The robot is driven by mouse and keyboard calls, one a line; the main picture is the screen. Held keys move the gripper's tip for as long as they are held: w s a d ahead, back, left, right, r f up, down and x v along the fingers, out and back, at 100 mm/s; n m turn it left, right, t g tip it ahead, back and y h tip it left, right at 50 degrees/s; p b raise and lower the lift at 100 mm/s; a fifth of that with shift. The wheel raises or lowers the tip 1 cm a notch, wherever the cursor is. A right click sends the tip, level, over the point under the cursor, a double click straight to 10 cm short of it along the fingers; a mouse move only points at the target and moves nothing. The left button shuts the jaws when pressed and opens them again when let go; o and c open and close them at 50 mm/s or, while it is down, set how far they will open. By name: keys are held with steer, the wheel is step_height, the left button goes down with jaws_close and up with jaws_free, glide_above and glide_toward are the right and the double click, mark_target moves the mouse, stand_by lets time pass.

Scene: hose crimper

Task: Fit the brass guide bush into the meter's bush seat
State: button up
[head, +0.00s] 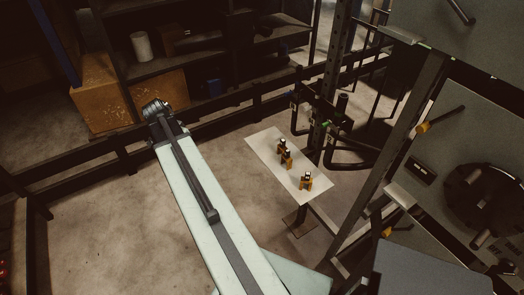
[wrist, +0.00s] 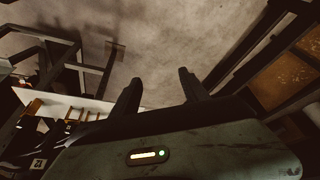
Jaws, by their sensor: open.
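My gripper (wrist: 158,88) shows in the wrist view with its two dark fingers apart and nothing between them, above bare floor. In the head view my arm reaches up and left, and its fingers cannot be made out there. Several small orange-and-black holders (head: 305,182) stand on a white board (head: 261,144) right of my arm, well apart from its end. Orange parts (wrist: 34,107) and the white board (wrist: 92,103) also show at the left of the wrist view. I cannot pick out the brass guide bush, the meter or its bush seat for certain.
A large grey machine (head: 435,150) with a dark round part (head: 490,205) fills the right side. Dark posts and bent tubes (head: 350,160) stand behind the board. A dark rail (head: 210,125) crosses before shelves with cardboard boxes (head: 100,105). Floor (head: 120,220) left of my arm is clear.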

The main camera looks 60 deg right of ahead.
mark_target(284, 141)
steer(key=s+d+m+g, duration=0.1)
steer(key=s+d+m, duration=0.1)
steer(key=s+d, duration=0.5)
steer(key=s+d+f+m+g+b, duration=0.1)
steer(key=s+d+m, duration=0.1)
steer(key=s+d, duration=0.6)
steer(key=s+d+f+m+b, duration=0.1)
steer(key=s+d+m, duration=0.1)
steer(key=s+d, duration=0.6)
steer(key=shift+s+m+g, duration=0.4)
steer(key=shift+s, duration=3.45)
steer(key=b+x, duration=0.7)
steer(key=x, duration=0.1)
steer(key=shift+w+f, duration=0.2)
steer(key=shift+w, duration=0.15)
steer(key=shift+a+r, duration=0.1)
steer(key=shift+r, duration=0.1)
jaws_close()
step_height(284, 141, up, 10)
steer(key=p, duration=1)
